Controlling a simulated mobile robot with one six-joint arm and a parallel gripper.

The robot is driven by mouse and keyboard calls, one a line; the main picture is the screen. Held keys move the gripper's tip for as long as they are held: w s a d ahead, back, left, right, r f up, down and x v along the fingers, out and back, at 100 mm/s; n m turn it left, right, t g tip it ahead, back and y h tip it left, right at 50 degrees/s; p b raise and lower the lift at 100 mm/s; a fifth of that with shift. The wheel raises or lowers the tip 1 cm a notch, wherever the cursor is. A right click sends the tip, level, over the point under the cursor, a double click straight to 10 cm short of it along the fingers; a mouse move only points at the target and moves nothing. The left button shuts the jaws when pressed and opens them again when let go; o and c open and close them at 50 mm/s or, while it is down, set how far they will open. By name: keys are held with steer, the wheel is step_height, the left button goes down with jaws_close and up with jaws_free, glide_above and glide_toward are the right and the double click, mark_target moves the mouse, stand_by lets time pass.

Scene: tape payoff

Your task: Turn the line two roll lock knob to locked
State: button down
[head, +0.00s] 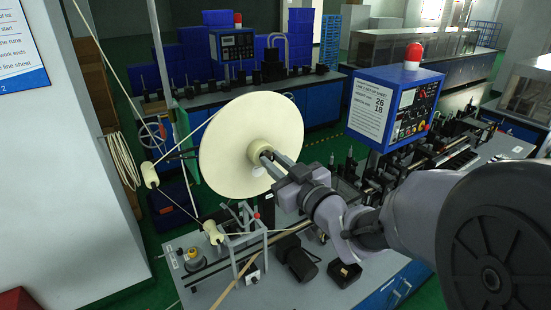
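A large cream tape roll (225,140) stands upright on its payoff, left of centre in the head view. Its pale round hub (260,150) faces me. My gripper (265,157) reaches in from the right, with its fingertips at the middle of the hub. The fingers cover the centre of the hub, so I cannot make out a lock knob there or its position. I cannot tell whether the fingers are closed on anything.
Below the roll, a grey bench carries a round knob-like part (194,258), a small guide roller (213,232) and a red-tipped lever (257,215). A blue control box (397,105) with a red lamp (413,56) stands right of the roll, behind my arm.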

steer(key=shift+m+b, duration=0.3)
steer(key=shift+b, duration=0.1)
steer(key=m+b, duration=0.4)
steer(key=m, duration=0.8)
steer(key=shift+m, duration=0.3)
steer(key=m, duration=0.4)
steer(key=shift+p, duration=0.3)
steer(key=shift+m, duration=0.4)
steer(key=c, duration=1.3)
jaws_free()
